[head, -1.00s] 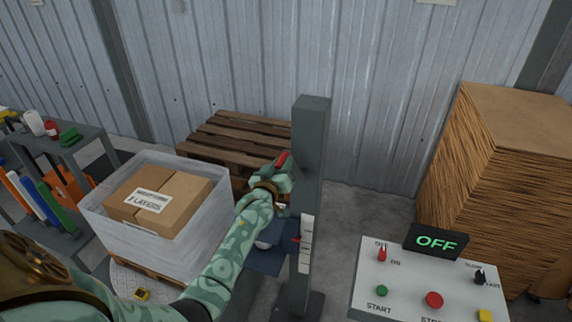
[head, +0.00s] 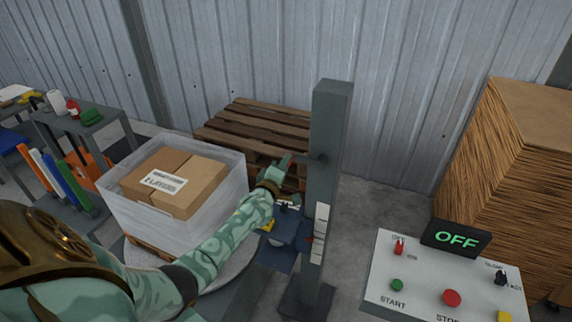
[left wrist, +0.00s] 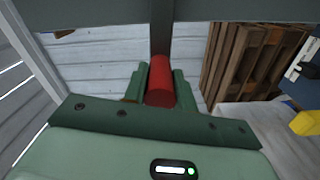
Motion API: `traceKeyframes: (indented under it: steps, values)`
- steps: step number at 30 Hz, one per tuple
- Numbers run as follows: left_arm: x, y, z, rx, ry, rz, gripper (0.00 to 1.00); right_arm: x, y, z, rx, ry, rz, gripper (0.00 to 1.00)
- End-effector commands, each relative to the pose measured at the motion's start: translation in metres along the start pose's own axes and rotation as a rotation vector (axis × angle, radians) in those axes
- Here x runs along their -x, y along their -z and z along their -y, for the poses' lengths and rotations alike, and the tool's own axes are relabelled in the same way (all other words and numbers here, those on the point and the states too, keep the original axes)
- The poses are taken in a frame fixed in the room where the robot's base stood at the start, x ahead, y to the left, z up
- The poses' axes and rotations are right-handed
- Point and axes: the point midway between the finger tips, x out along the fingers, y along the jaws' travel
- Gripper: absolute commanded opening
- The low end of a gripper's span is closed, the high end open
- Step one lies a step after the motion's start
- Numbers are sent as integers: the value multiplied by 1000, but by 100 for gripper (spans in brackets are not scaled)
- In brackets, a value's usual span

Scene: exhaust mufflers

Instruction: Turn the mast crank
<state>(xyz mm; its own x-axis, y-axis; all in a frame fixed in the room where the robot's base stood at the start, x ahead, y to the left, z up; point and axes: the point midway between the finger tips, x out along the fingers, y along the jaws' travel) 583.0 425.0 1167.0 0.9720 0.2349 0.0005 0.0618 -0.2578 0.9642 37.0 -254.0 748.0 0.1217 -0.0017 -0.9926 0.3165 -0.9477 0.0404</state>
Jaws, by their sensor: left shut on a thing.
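The grey mast (head: 328,190) stands upright at the centre of the head view. Its crank arm (head: 316,157) sticks out from the mast's upper left side; in the left wrist view the dark crank arm (left wrist: 161,38) runs up from the red handle (left wrist: 160,86). My left gripper (head: 283,166) is shut on that red handle, and its two green fingers (left wrist: 160,82) lie on either side of it. In the head view the gripper mostly hides the handle. A blue carriage (head: 279,257) sits on the mast below, beside a white scale strip (head: 320,236). My right gripper is not in view.
A wrapped pallet load (head: 172,180) stands left of the mast, behind my left arm. Wooden pallets (head: 255,128) lie behind. A control panel (head: 385,280) with a display reading OFF (head: 456,238) is at the right, before a tall brown stack (head: 505,150).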

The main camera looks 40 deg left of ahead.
Motion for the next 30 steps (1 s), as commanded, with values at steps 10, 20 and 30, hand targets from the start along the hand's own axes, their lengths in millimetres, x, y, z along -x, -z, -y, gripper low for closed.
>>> traceKeyframes:
  steps: [10,20,30]
  values:
    - [0,-13,33,325,2,3,0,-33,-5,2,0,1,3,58]
    - [0,-32,55,640,0,3,0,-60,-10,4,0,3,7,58]
    - [0,-58,70,964,-1,4,0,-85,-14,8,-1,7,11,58]
